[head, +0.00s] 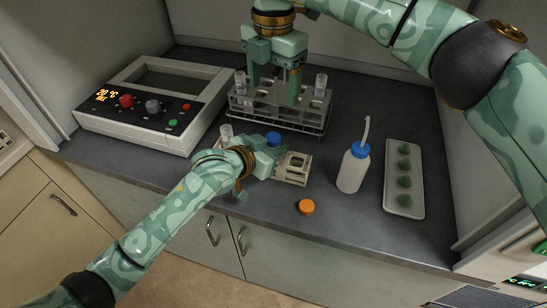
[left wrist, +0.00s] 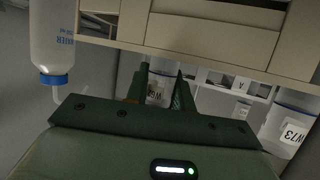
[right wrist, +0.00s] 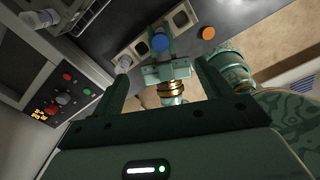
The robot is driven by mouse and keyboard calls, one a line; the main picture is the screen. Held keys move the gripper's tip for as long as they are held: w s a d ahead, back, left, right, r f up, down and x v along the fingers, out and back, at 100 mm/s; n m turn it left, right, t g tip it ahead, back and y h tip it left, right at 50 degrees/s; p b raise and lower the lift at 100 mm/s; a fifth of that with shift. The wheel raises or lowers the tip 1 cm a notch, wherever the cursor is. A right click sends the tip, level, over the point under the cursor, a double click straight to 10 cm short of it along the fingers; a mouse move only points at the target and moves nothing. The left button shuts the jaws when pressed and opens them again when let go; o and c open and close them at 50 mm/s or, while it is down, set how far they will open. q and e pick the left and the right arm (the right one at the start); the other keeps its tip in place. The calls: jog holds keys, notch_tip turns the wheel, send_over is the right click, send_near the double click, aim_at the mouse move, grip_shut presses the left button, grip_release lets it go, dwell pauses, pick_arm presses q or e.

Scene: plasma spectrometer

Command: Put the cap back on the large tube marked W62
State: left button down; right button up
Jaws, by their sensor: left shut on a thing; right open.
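A large tube stands in the cream holder (head: 293,171); in the left wrist view, which looks upside down, its label (left wrist: 155,93) reads W6 with the rest hidden. My left gripper (head: 264,158) is shut on this tube. A blue cap (head: 273,139) shows at the tube's top, also in the right wrist view (right wrist: 160,42); I cannot tell whether it is seated. My right gripper (head: 275,88) is open and empty above the wire rack, behind the left gripper.
The rack (head: 318,122) holds several tubes. The counter's front edge is near the orange cap.

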jog(key=shift+r, duration=1.7)
pick_arm(q)
jog(key=c, duration=1.1)
grip_release()
jog(key=shift+s+a+r, duration=0.25)
jog(key=shift+s, duration=0.05)
jog(key=shift+p+v, duration=2.55)
jog(key=shift+v, duration=5.15)
pick_arm(e)
notch_tip(320, 180, up, 6)
jog(key=shift+s+r, duration=0.25)
jog(key=shift+s, duration=0.1)
pick_arm(q)
jog(key=shift+f, duration=0.1)
